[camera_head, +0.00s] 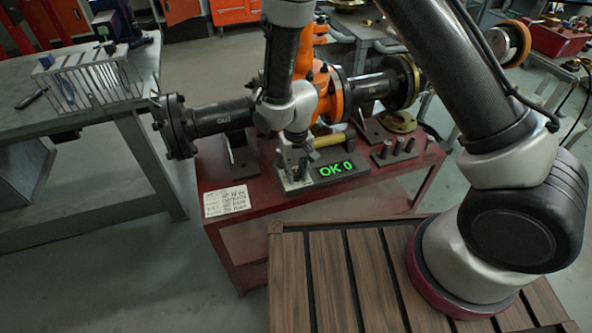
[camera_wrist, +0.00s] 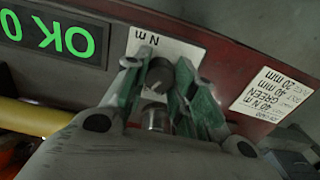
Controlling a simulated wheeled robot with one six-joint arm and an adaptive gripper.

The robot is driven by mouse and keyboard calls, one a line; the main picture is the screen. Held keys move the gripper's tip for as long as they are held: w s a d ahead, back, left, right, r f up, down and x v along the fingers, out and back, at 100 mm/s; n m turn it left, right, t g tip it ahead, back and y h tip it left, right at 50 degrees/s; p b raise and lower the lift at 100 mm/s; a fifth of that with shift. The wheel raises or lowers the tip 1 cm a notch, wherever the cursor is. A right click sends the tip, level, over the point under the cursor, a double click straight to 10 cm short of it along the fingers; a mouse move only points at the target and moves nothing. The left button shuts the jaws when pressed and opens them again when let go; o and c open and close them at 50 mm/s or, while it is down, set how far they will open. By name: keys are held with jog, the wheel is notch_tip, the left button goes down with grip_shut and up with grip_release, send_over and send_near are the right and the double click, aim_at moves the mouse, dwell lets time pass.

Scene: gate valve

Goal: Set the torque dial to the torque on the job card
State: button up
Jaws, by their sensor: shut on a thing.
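The torque dial (camera_wrist: 160,73) is a small dark knob in the wrist view, beside a white label (camera_wrist: 172,50) marked N m. My gripper (camera_wrist: 158,76) is shut on it, with a green-grey finger on each side. In the head view my gripper (camera_head: 293,178) points down at the tester, and the dial is hidden there. The tester's display (camera_head: 336,170) reads OK 0 in green; it also shows upside down in the wrist view (camera_wrist: 48,35). The job card (camera_head: 227,202) lies on the red bench's front left. In the wrist view the card (camera_wrist: 277,95) shows 40 N m, GREEN, 40 mm and 20 mm.
A yellow bar (camera_head: 329,140) lies behind the display. The orange valve (camera_head: 322,85) with dark flanged pipes stands behind on the red bench (camera_head: 240,245). Several dark pegs (camera_head: 398,147) stand to the right. A grey table (camera_head: 75,110) with a rack is at left.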

jog(key=shift+n, duration=0.3)
jog(key=n, duration=0.3)
jog(key=shift+n, duration=2.6)
jog(key=o, duration=1.1)
jog(key=shift+c, duration=0.2)
